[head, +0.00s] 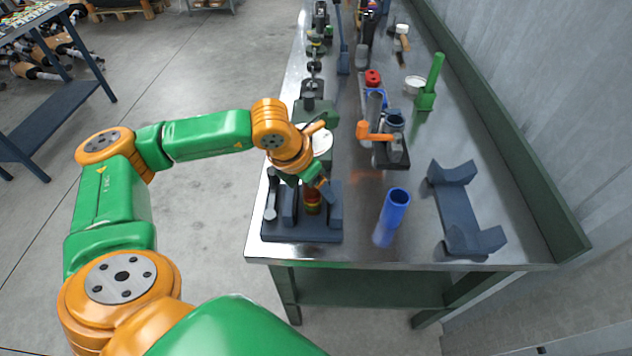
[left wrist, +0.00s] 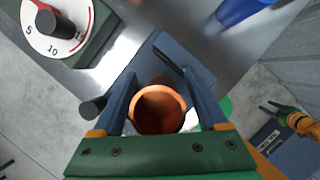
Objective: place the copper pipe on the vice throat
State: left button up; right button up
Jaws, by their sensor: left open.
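The copper pipe (left wrist: 158,108) stands in the vice at the near left corner of the bench. In the left wrist view I look down into its round open mouth. In the head view only part of the pipe (head: 313,197) shows between the vice jaws. The dark blue-grey vice (head: 300,230) also shows in the left wrist view (left wrist: 172,58). My left gripper (head: 322,187) is above the vice with its fingers open. The fingers (left wrist: 172,95) lie on either side of the pipe, with visible gaps.
A blue tube (head: 392,215) stands just right of the vice. A dark cradle (head: 462,215) lies further right. A round white dial (left wrist: 55,25) stands behind the vice. A clamp stand with an orange handle (head: 375,132) is farther back. Bare bench lies between the tube and cradle.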

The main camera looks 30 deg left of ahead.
pick_arm(q)
jog(key=shift+r, duration=0.2)
jog(key=v, duration=1.1)
jog(key=shift+s+r, duration=0.2)
jog(key=shift+r, duration=0.2)
